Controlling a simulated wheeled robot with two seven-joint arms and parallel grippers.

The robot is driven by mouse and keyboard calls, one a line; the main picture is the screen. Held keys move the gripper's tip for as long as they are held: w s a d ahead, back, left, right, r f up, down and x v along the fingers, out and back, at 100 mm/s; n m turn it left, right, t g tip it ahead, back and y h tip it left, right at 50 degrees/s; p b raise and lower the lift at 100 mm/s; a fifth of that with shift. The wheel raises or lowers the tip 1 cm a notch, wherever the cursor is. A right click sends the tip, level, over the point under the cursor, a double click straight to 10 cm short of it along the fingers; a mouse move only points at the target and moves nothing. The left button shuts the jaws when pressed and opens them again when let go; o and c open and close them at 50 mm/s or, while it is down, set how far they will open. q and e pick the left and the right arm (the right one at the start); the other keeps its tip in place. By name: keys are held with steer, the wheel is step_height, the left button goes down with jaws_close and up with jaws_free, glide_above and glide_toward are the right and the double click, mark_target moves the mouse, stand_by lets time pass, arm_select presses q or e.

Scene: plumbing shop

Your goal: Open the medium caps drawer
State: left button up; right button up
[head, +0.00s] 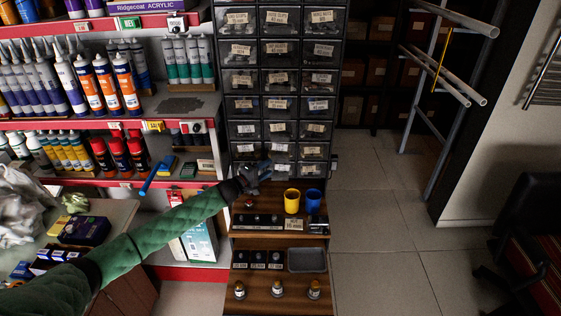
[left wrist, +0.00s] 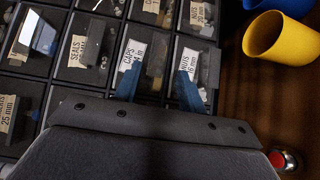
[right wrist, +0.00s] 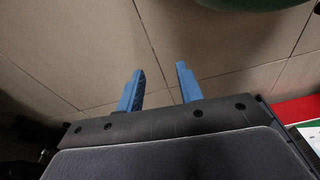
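The black drawer cabinet (head: 261,100) has several rows of small clear-fronted drawers with cream labels. In the left wrist view, a drawer labelled CAPS (left wrist: 146,60) is just ahead of my left gripper (left wrist: 160,87); its size text is partly hidden by a finger. Another CAPS drawer (left wrist: 152,10) shows beyond it, cut by the top edge. The drawers in view look closed. In the head view my left gripper (head: 256,175) is at the cabinet's lowest rows. Its fingers are apart with nothing between them; contact cannot be told. My right gripper (right wrist: 159,88) is open and empty above the floor.
A NUTS drawer (left wrist: 192,95) and a SEALS drawer (left wrist: 92,50) flank the nearer CAPS drawer. Yellow (head: 292,201) and blue (head: 313,201) cups stand on the wooden shelf below the cabinet, close to my left gripper. Shelves of tubes stand left; open floor (head: 385,220) lies right.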

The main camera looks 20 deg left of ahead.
mark_target(280, 161)
arm_select(q)
steer(key=p+x, duration=0.2)
steer(key=x, duration=0.5)
steer(key=shift+r+p, duration=0.1)
steer(key=shift+p, duration=0.2)
steer(key=shift+w+d, duration=0.15)
steer(key=shift+w, duration=0.1)
arm_select(e)
step_height(280, 161, down, 5)
steer(key=s+d, duration=0.2)
steer(key=shift+s, duration=0.2)
steer(key=shift+d, duration=0.1)
arm_select(q)
jaws_close()
arm_select(e)
steer(key=shift+w+d, duration=0.1)
